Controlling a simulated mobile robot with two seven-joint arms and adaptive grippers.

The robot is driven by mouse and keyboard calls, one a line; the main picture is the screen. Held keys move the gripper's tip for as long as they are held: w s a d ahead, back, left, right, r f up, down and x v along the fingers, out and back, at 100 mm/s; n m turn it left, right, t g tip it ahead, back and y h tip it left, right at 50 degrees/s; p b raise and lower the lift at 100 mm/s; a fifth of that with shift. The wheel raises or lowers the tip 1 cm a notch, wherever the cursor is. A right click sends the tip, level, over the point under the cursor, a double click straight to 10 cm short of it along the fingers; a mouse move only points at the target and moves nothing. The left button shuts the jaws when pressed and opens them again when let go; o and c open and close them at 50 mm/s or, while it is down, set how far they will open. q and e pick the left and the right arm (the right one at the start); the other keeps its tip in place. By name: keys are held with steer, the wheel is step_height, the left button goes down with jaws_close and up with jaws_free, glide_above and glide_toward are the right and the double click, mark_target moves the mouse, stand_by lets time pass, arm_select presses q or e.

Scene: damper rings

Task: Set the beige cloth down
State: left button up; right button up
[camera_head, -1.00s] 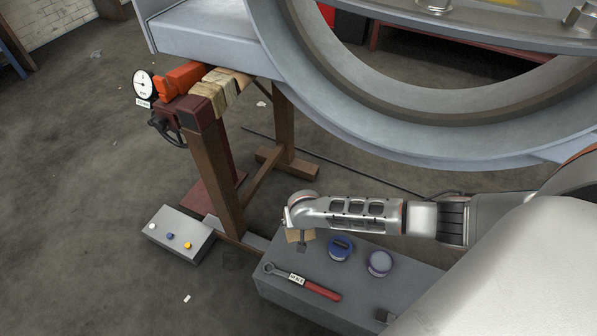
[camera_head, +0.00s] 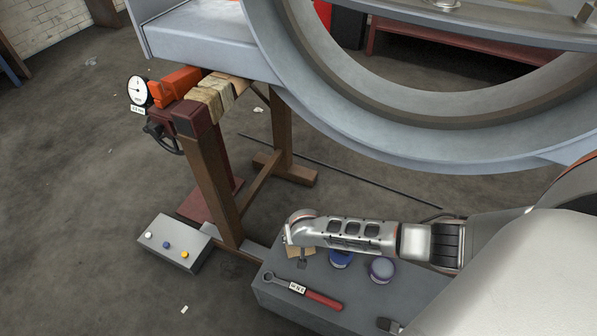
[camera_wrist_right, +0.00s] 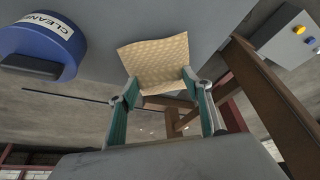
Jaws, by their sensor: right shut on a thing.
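The beige cloth (camera_wrist_right: 155,62) is a flat, patterned piece held between the green fingers of my right gripper (camera_wrist_right: 158,90) in the right wrist view. In the head view a small part of the cloth (camera_head: 297,250) shows below the tip of my right arm, over the far left part of the grey bench (camera_head: 275,300). My right gripper (camera_head: 301,262) points down there, mostly hidden by the wrist. I cannot tell whether the cloth touches the bench top. My left gripper is not in view.
A blue tin (camera_head: 340,260) and a pale purple-lidded tin (camera_head: 382,269) stand right of the gripper. A red-handled wrench (camera_head: 305,290) lies in front. A dark-bristled brush (camera_head: 388,324) lies near the bottom. A button box (camera_head: 174,243) and wooden stand (camera_head: 213,180) are left.

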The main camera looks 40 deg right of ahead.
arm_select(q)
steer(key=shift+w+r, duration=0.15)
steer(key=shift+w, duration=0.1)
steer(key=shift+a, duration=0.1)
arm_select(e)
steer(key=shift+f, duration=0.75)
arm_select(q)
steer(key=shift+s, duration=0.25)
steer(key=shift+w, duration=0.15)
arm_select(e)
steer(key=shift+f, duration=0.25)
steer(key=o, duration=1.1)
steer(key=shift+o, duration=0.2)
